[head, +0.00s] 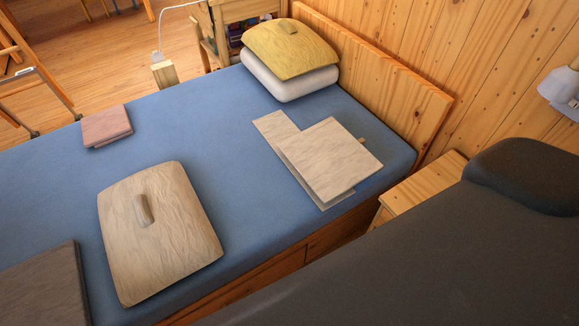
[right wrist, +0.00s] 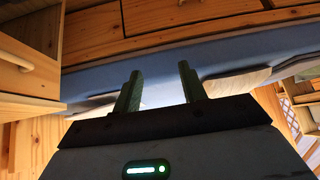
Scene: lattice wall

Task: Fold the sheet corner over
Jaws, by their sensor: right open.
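A pale beige sheet (head: 335,157) lies on the blue bed near the headboard in the head view. A flat squarish layer lies over a longer strip (head: 272,126), which shows along its left side. A small tan tab (head: 361,140) sticks out at its right edge. My right gripper (right wrist: 159,90) shows in the right wrist view, with its two green fingers apart and nothing between them. The blue side of the bed (right wrist: 220,57) is beyond the fingers. My right gripper does not show in the head view. My left gripper is in neither view.
A beige panel with a handle-like bump (head: 170,240) lies on the near part of the bed. A folded pink cloth (head: 106,125), a dark folded cloth (head: 45,288) and a yellow-topped white pillow (head: 290,82) are also there. A wooden nightstand (head: 425,183) stands beside the bed.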

